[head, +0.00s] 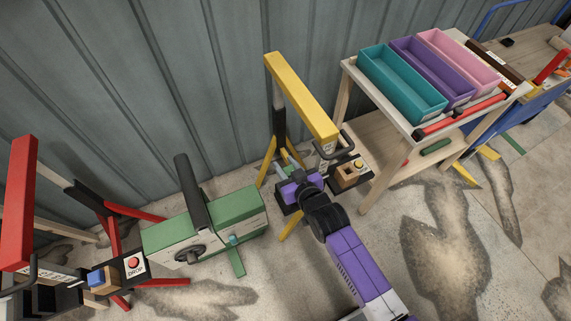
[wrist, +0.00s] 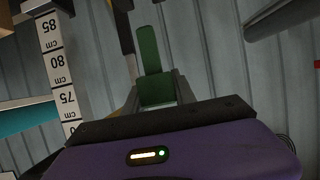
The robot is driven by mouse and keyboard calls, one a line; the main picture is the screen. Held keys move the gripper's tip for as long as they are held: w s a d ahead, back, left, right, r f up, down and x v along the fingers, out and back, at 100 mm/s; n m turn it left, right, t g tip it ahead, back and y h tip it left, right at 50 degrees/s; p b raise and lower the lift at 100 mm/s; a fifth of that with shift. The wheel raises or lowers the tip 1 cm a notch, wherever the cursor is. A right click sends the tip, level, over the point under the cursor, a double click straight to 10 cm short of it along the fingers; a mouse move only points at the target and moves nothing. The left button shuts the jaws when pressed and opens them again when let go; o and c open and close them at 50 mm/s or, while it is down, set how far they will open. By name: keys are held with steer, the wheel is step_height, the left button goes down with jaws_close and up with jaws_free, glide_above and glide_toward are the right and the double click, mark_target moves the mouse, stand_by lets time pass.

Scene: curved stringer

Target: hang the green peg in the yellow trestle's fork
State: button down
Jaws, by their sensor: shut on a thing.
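The yellow trestle (head: 300,95) stands by the wall, with a sloping yellow beam on top and yellow legs below. A black hook-shaped bracket (head: 347,142) shows at the beam's near right end; I cannot tell whether it is the fork. My gripper (head: 284,173) is low beside the trestle, under the beam. In the wrist view my gripper (wrist: 157,98) is shut on the green peg (wrist: 151,52), which sticks out past the fingers. The peg is not clear in the head view. I cannot tell whether it touches the trestle.
A centimetre scale (wrist: 60,70) stands left in the wrist view. A green bench machine (head: 205,225) and a red trestle (head: 20,200) are to the left. A table with teal (head: 400,88), purple and pink bins is at right. Another green cylinder (head: 436,146) lies on its lower shelf.

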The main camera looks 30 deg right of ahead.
steer(key=shift+f+b, duration=1.15)
steer(key=shift+f, duration=0.6)
steer(key=shift+f+b, duration=2.55)
steer(key=shift+f, duration=0.65)
steer(key=c, duration=1.1)
jaws_free()
steer(key=shift+c, duration=0.2)
steer(key=shift+o, duration=1.1)
steer(key=shift+s+f, duration=0.1)
steer(key=v, duration=0.7)
steer(key=shift+s+r+p, duration=0.25)
steer(key=shift+r+p, duration=0.1)
steer(key=shift+r, duration=0.1)
steer(key=shift+w+r, duration=0.1)
